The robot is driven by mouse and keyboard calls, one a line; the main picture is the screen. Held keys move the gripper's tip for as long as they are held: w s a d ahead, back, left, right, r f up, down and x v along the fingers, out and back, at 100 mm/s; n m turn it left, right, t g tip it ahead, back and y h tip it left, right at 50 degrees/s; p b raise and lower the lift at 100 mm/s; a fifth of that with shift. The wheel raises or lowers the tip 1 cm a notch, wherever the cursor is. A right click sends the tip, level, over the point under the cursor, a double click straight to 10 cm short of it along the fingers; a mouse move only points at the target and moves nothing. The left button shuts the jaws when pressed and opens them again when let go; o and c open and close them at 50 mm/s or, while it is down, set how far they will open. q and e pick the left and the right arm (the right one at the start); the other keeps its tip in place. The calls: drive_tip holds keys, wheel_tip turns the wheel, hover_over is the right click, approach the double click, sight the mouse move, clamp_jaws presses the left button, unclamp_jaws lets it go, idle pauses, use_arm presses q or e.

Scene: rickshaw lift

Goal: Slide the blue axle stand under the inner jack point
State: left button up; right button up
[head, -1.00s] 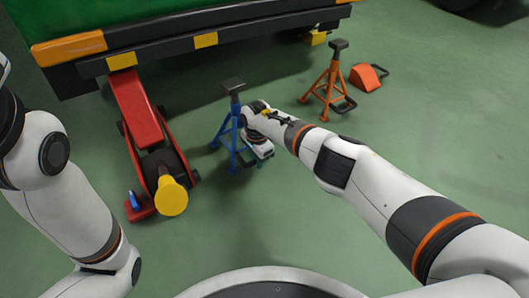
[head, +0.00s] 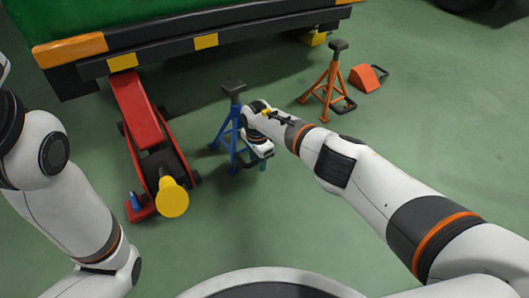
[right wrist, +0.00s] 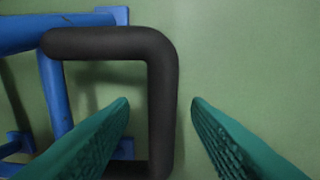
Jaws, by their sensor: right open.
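The blue axle stand (head: 226,130) stands upright on the floor in front of the vehicle, with a dark saddle on top. Its black looped handle (right wrist: 162,95) fills the middle of the right wrist view. My right gripper (right wrist: 160,104) is open, with one teal finger on each side of the handle's outer bar. In the head view my right gripper (head: 250,161) is low beside the stand, its fingers mostly hidden by the wrist. Yellow blocks (head: 206,40) mark the vehicle's dark lower beam; which is the inner jack point I cannot tell. My left gripper is out of view.
A red floor jack (head: 140,115) with a yellow round end reaches under the beam, left of the stand. An orange axle stand (head: 331,80) and an orange wedge (head: 365,78) stand to the right. The green floor between stand and beam looks clear.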

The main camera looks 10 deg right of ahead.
drive_tip(key=shift+r+p, duration=3.15)
drive_tip(key=shift+r, duration=0.9)
drive_tip(key=shift+f, duration=0.1)
